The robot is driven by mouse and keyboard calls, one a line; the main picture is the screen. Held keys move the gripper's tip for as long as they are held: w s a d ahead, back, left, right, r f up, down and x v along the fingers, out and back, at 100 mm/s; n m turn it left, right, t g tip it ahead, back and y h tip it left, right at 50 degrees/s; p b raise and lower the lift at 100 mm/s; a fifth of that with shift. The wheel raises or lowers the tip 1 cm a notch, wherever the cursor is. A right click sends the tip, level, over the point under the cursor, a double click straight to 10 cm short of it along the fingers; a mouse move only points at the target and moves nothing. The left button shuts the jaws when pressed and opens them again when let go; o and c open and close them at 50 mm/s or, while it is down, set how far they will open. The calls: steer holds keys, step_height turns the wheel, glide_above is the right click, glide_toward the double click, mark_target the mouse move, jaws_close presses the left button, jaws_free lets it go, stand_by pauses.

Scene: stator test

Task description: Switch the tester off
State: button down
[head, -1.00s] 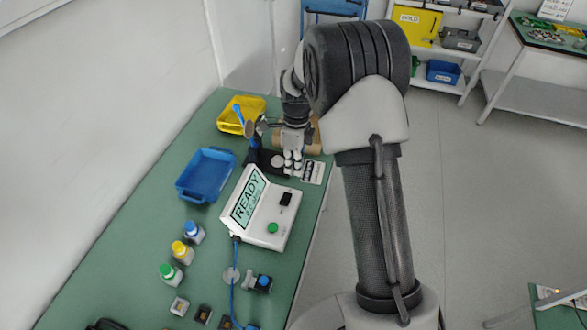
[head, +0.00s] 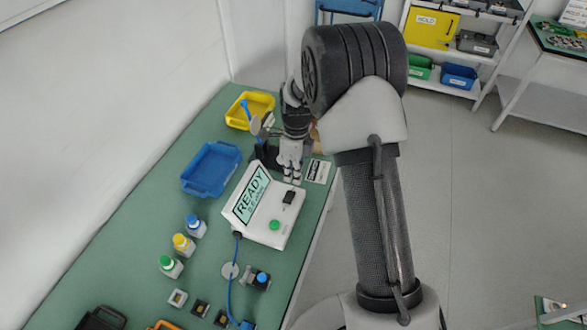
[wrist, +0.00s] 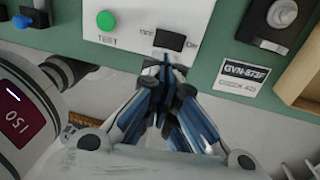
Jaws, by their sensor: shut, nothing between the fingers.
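The tester (head: 265,212) is a white box on the green bench, with a tilted screen reading READY. On its top are a green button (head: 275,225) and a black rocker switch (head: 289,197). In the wrist view the switch (wrist: 169,40) lies between the labels OFF and ON, and the green button (wrist: 106,20) is labelled TEST. My gripper (head: 291,180) is shut and empty, at the tester's far edge just beyond the switch. In the wrist view its fingertips (wrist: 166,62) are close to the switch; I cannot tell whether they touch the tester.
A blue tray (head: 211,170) and a yellow tray (head: 249,109) stand left of and beyond the tester. Several capped bottles (head: 183,244) line its left side. A blue cable (head: 230,290) runs along the bench. A label card GVN-873F (wrist: 245,77) lies near my gripper.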

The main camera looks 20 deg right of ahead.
mark_target(293, 197)
steer(key=f, duration=0.2)
steer(key=f+b, duration=0.1)
steer(key=f, duration=0.5)
steer(key=shift+s+a+f+b, duration=0.1)
steer(key=shift+s+a+b, duration=0.15)
steer(key=shift+s+b, duration=0.15)
steer(key=shift+f, duration=0.15)
steer(key=shift+s+a+f, duration=0.1)
steer(key=shift+s+f, duration=0.1)
steer(key=shift+f, duration=0.15)
steer(key=shift+w, duration=0.1)
steer(key=shift+w+d+r, duration=0.1)
steer(key=shift+w+d, duration=0.4)
steer(key=shift+w, duration=0.1)
